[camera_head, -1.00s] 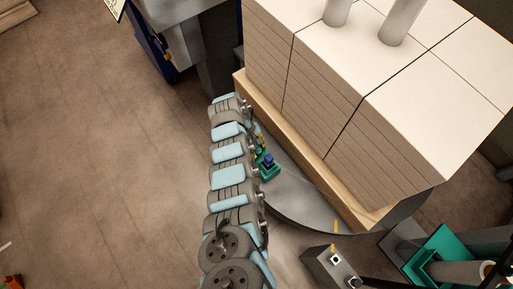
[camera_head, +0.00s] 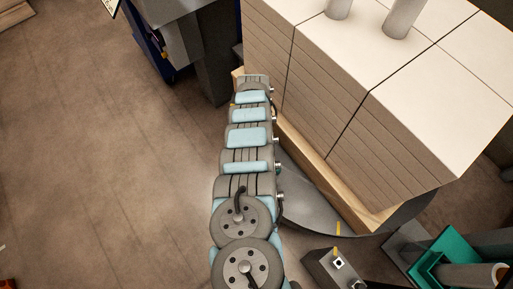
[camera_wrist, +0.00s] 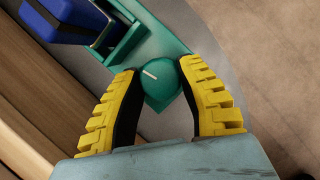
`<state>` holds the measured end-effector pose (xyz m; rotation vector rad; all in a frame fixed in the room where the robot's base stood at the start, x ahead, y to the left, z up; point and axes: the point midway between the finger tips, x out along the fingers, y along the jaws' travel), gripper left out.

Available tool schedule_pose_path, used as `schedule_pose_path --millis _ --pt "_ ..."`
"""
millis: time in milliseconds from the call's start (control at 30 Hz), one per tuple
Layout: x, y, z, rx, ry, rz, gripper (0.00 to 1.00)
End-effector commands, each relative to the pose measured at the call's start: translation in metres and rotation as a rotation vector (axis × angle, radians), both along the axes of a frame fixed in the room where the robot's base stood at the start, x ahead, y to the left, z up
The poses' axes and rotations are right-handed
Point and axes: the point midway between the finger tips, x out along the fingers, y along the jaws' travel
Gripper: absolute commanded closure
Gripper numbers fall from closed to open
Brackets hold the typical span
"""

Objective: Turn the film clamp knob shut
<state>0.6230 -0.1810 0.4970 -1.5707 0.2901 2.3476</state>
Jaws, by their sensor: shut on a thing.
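The film clamp knob (camera_wrist: 165,88) is round and green with a short white mark on top. It shows in the wrist view, between the fingertips of my gripper (camera_wrist: 160,69). The yellow ridged fingers are shut on the knob from both sides. The white mark slants slightly up to the left. The knob sits at the end of a green clamp bracket (camera_wrist: 170,27), next to a dark blue block (camera_wrist: 68,14). In the head view my arm hides the clamp, the knob and the gripper.
Tall stacks of paper (camera_head: 335,85) stand on a wooden pallet (camera_head: 325,180) over a round grey turntable (camera_head: 305,205). The pallet's side also shows at the left in the wrist view (camera_wrist: 35,110). A green machine part (camera_head: 445,245) stands at lower right. The floor at left is clear.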

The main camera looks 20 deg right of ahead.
Motion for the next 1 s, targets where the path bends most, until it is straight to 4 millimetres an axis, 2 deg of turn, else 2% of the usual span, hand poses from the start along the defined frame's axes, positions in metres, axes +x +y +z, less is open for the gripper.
schedule_pose_path --millis 400,967,1000 --pt "-0.0016 0.0005 -0.0004 0.003 0.004 -0.192 0.98" --pt "-0.0013 0.0008 -0.0005 0.002 0.003 -0.219 0.98" --pt "-0.0012 0.0008 -0.0005 0.002 0.003 -0.219 0.53"
